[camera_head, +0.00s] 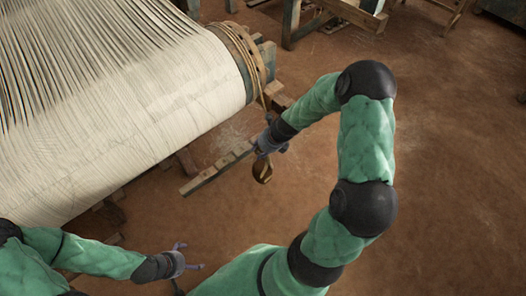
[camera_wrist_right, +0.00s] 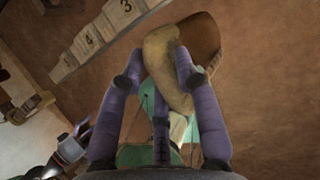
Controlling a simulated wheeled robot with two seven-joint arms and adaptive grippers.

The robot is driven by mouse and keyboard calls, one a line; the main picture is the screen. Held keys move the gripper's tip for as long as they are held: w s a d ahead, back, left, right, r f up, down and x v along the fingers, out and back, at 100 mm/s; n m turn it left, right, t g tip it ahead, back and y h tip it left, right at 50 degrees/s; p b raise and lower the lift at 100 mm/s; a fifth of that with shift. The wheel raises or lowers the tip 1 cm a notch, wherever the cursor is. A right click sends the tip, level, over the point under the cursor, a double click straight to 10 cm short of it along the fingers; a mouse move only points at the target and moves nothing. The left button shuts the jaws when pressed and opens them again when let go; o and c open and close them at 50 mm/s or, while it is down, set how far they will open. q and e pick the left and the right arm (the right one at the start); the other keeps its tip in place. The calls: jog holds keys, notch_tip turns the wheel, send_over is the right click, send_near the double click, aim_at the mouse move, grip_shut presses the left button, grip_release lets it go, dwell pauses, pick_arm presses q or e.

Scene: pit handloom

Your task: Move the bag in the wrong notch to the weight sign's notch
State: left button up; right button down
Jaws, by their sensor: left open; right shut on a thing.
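My right gripper (camera_head: 268,148) is shut on the brown bag (camera_head: 262,173), which hangs just below it in the head view. In the right wrist view the bag's tan upper part (camera_wrist_right: 160,62) sits between my right fingers (camera_wrist_right: 160,75), with its darker brown body (camera_wrist_right: 204,36) beyond. The notched wooden bar (camera_head: 216,172) lies left of the bag, apart from it. I cannot make out the weight sign. My left gripper (camera_head: 194,256) is open and empty at the lower left.
The loom's roll of pale warp threads (camera_head: 150,90) fills the upper left. Rope (camera_head: 247,55) is wound around its beam end and runs down towards my right gripper. A wooden frame (camera_head: 345,14) stands at the back. The earthen floor (camera_head: 455,190) is clear on the right.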

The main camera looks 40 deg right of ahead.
jog(key=shift+w+a+p, duration=0.15)
jog(key=shift+w+p, duration=0.7)
jog(key=shift+w, duration=1.4)
jog(key=shift+w+a+p, duration=0.1)
jog(key=shift+w+p, duration=0.7)
jog(key=shift+w, duration=1.4)
jog(key=shift+f+b, duration=0.4)
jog(key=shift+f, duration=0.5)
jog(key=shift+f, duration=0.35)
jog(key=c, duration=0.8)
grip_release()
jog(key=shift+s+a+f, duration=0.2)
jog(key=shift+d+r, duration=0.15)
jog(key=shift+r, duration=0.25)
jog(key=v, duration=1.1)
jog(key=shift+d+r, duration=0.1)
jog(key=shift+r, duration=0.05)
